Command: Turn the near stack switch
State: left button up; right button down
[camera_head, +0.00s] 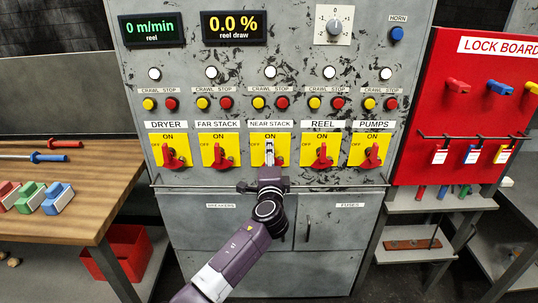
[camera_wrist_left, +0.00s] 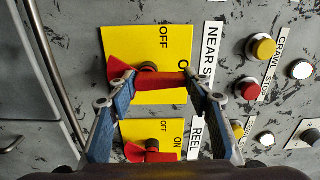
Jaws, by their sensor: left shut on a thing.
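The near stack switch is a red lever on a yellow plate (camera_head: 285,157), under the NEAR STACK label in the head view. Its red lever (camera_wrist_left: 172,80) also shows in the left wrist view, lying along the line toward the ON mark. My left gripper (camera_head: 269,153) reaches up to this switch from below and covers most of the lever in the head view. In the left wrist view the fingers of my left gripper (camera_wrist_left: 162,82) are shut on the lever, one finger at each end. My right gripper is not in view.
The reel switch (camera_head: 322,156) and the far stack switch (camera_head: 220,156) flank it closely. A thin rail (camera_head: 200,187) runs below the switches. Crawl and stop buttons (camera_head: 282,103) sit above. A red lock board (camera_head: 460,110) is at right, and a wooden bench (camera_head: 90,190) at left.

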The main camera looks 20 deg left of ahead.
pick_arm(q)
jog(key=shift+d+f+m, duration=0.1)
jog(key=shift+m, duration=0.2)
dwell(0.4)
jog(key=o, duration=1.2)
jog(key=shift+c, duration=0.2)
jog(key=shift+s, duration=0.1)
jog(key=v, duration=1.2)
